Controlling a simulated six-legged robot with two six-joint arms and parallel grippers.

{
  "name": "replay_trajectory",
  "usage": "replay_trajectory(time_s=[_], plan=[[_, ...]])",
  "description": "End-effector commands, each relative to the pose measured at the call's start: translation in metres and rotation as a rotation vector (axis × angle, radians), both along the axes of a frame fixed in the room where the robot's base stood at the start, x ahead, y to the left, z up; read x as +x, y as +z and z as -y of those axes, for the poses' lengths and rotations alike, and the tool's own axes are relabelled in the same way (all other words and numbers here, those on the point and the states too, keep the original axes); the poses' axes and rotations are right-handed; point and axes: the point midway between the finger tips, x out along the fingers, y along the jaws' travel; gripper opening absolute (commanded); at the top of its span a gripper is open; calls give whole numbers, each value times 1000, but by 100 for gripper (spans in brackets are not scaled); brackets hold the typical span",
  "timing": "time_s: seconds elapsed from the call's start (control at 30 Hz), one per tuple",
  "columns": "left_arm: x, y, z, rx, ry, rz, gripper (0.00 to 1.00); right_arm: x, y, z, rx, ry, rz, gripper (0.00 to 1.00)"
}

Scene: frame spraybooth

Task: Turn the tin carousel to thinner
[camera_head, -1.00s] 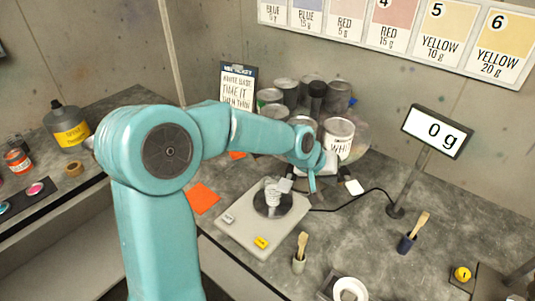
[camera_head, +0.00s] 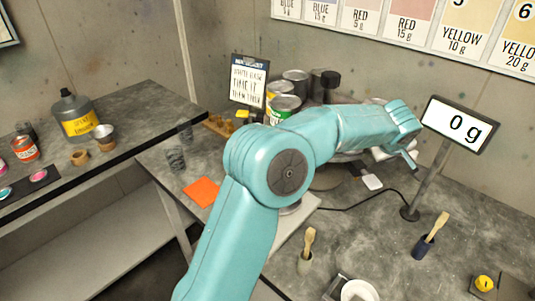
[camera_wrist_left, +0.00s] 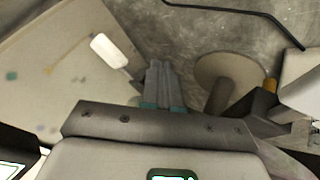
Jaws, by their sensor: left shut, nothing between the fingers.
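The tin carousel stands at the back of the bench in the head view, with several tins (camera_head: 285,104) and a dark upright knob (camera_head: 331,79). My left arm hides its right and front parts. Labels on the visible tins are too small or turned away to read; I cannot tell which is thinner. My left gripper (camera_head: 412,161) is at the carousel's right side, low, near a white tab (camera_head: 373,182). In the left wrist view the fingers (camera_wrist_left: 162,82) are together and empty, and a white tab (camera_wrist_left: 108,50) is left of them. I cannot tell whether they touch anything. My right gripper is not in view.
The scale display (camera_head: 458,125) reading 0 g stands on a pole just right of the gripper, its cable on the bench. Brushes in holders (camera_head: 307,245) and a white bowl (camera_head: 360,290) stand in front. An orange sheet (camera_head: 202,192) lies left. A sign (camera_head: 248,82) stands behind.

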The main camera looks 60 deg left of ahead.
Motion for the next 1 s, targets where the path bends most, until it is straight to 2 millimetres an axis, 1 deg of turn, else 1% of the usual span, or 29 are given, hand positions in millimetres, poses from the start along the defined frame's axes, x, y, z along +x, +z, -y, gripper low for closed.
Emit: replay_trajectory(time_s=[0.03, 0.1, 0.2, 0.33, 0.53, 1.0], plan=[[7, 0, 0, 0, 24, 0, 0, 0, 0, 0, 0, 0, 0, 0], [13, 0, -1, 0, 56, 0, 0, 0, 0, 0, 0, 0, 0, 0], [21, 1, -3, -1, 93, 1, 0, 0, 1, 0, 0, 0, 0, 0], [27, 0, -4, -1, 123, -1, 0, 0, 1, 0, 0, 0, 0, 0], [30, 1, -6, -1, 142, 0, 0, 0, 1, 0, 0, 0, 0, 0], [29, 0, -6, -2, 140, -1, 0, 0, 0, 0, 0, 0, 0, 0]])
